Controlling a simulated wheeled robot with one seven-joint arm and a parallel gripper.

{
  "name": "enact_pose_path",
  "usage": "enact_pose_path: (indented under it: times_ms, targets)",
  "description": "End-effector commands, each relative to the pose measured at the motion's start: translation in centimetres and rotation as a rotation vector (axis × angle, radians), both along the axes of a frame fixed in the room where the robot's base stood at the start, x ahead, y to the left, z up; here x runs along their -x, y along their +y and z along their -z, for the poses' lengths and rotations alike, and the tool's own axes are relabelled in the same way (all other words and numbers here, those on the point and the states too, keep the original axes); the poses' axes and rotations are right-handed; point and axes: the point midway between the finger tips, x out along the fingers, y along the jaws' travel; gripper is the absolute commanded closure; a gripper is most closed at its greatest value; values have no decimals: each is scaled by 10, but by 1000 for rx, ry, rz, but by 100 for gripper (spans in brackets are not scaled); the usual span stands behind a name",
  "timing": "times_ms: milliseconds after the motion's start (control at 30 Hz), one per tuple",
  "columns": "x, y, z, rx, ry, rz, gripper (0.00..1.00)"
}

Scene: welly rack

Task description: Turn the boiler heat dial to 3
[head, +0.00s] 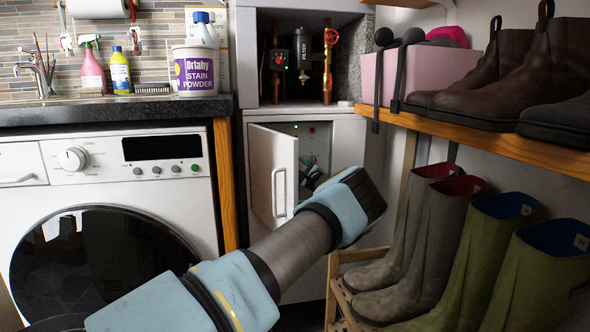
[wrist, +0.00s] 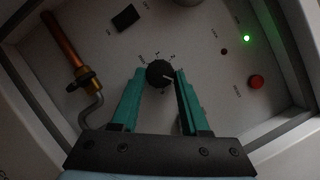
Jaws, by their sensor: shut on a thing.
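The black round heat dial (wrist: 160,73) sits on the pale boiler panel (wrist: 205,45). A light pointer mark on it points to the right in the wrist view. Small markings ring the dial, too small to read surely. My gripper (wrist: 161,77) is shut on the dial, one teal finger on each side. In the head view my gripper (head: 308,178) is partly visible inside the white boiler cabinet, past its open door (head: 272,175). The dial is hidden in that view.
Beside the dial are a copper pipe (wrist: 65,52), a black switch (wrist: 125,18), a red button (wrist: 256,82) and a lit green lamp (wrist: 246,38). The washing machine (head: 110,200) stands left. The boot rack (head: 500,135) is close on the right.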

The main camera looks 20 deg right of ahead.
Motion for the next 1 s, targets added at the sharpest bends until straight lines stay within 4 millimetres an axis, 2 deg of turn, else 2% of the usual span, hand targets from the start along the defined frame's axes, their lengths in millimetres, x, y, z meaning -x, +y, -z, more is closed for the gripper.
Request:
enact_pose_path:
  times_ms: [200,500,1000]
  targets:
    - [0,0,1,197,23,-1,100]
    - [0,0,-2,405,46,-1,100]
    - [0,0,-4,524,61,-1,100]
